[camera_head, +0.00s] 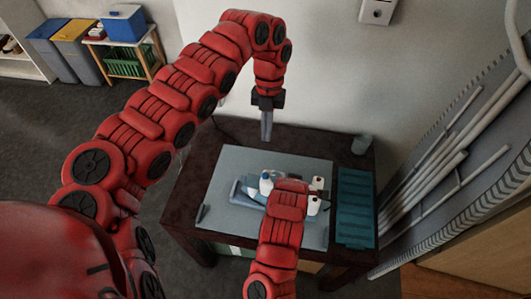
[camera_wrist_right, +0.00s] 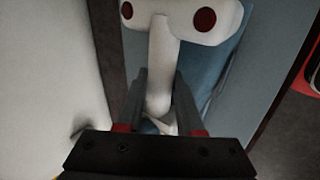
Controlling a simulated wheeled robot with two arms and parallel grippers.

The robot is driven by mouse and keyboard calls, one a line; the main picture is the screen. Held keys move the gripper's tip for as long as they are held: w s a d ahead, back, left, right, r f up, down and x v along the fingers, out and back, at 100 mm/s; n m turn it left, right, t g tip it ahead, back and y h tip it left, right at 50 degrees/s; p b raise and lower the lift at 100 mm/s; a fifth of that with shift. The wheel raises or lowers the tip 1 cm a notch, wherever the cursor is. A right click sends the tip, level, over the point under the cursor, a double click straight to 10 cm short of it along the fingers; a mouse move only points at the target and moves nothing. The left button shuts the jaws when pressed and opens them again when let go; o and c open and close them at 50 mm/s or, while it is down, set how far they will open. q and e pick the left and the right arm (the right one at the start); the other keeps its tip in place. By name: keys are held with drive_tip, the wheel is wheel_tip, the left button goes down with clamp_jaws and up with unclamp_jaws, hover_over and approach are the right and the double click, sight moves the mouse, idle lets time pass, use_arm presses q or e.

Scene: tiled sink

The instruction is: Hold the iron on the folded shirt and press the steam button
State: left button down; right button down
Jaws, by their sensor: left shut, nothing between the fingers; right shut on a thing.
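The white iron (camera_head: 314,206) is on or just above the grey-blue board on the table, partly hidden by my right arm. In the right wrist view its white handle (camera_wrist_right: 159,60) and two dark red round spots show. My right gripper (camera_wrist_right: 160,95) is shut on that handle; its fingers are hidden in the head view. A blue folded cloth (camera_head: 243,194), seemingly the shirt, lies under and left of the iron; whether they touch is unclear. My left gripper (camera_head: 266,125) is shut and empty, pointing down above the back of the table, behind the iron and apart from it.
The grey-blue board (camera_head: 305,165) covers much of the dark table (camera_head: 222,138). A teal ribbed tray (camera_head: 356,205) lies at the right, with a grey-green cup (camera_head: 361,144) behind it. The wall is close behind the table. Pale pipes (camera_head: 450,160) stand at the right.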

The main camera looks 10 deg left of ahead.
sight(265, 175)
use_arm(q)
drive_tip(key=x, duration=1.2)
drive_tip(key=shift+w+f, duration=0.3)
drive_tip(key=shift+f, duration=0.45)
drive_tip(key=shift+f, duration=0.55)
drive_tip(key=shift+s+d+f, duration=0.1)
drive_tip(key=shift+s+f, duration=0.2)
drive_tip(key=shift+f, duration=0.05)
drive_tip(key=v, duration=1.4)
drive_tip(key=shift+s+r, duration=0.25)
drive_tip(key=shift+r, duration=0.05)
